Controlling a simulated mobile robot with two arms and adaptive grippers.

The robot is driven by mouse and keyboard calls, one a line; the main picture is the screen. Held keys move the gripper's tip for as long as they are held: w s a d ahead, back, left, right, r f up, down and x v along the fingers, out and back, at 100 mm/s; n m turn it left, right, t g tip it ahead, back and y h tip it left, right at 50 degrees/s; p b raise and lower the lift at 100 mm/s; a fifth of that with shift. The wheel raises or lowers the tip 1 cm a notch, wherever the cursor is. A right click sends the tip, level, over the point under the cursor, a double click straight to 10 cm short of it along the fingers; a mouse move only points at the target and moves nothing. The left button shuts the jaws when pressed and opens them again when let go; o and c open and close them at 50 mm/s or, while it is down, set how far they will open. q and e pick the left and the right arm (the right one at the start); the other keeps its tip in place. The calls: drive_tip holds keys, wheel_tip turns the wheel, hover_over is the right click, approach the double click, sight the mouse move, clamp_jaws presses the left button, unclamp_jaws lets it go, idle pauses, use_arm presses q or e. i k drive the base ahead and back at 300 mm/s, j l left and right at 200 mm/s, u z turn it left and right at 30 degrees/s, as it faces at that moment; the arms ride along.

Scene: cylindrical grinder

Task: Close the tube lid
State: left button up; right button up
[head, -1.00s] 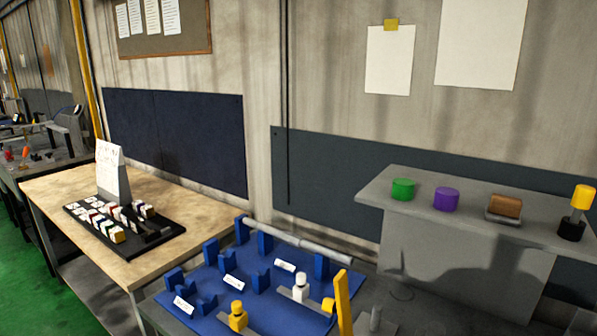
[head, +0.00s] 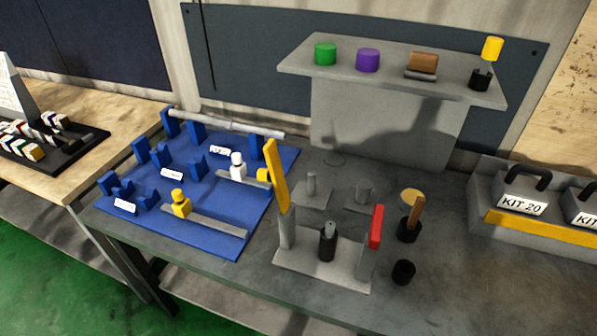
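No part is clearly marked as the tube lid. A small black cylindrical container (head: 408,231) stands on the grey bench with a brown stick-like piece (head: 416,210) rising from it. A round yellowish disc (head: 410,194) shows just behind it; I cannot tell whether it is a lid or is joined to the container. A second short black cylinder (head: 403,272) stands nearer the front. On the grey shelf, a yellow cylinder (head: 492,48) sits above a black base (head: 480,79), with a thin grey part between them. Neither of my grippers is in view.
A blue fixture board (head: 220,236) with a long grey shaft lies on the left of the bench. A grey stand (head: 300,262) with upright yellow and red handles is mid-bench. Green (head: 325,54) and purple (head: 368,60) cylinders sit on the shelf. Kit boxes (head: 522,199) stand right.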

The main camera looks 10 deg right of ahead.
sight(270, 178)
drive_tip(key=i+j+z, duration=0.1)
drive_tip(key=z, duration=0.3)
drive_tip(key=j+z, duration=0.35)
drive_tip(key=i+j+z, duration=0.1)
drive_tip(key=z, duration=0.3)
drive_tip(key=j+z, duration=0.25)
drive_tip(key=z, duration=0.15)
drive_tip(key=j+z, duration=0.1)
drive_tip(key=j, duration=0.35)
drive_tip(key=k+j, duration=0.1)
drive_tip(key=j, duration=0.3)
drive_tip(key=k+j+z, duration=0.15)
drive_tip(key=j, duration=0.3)
drive_tip(key=j+z, duration=0.1)
drive_tip(key=j, duration=0.3)
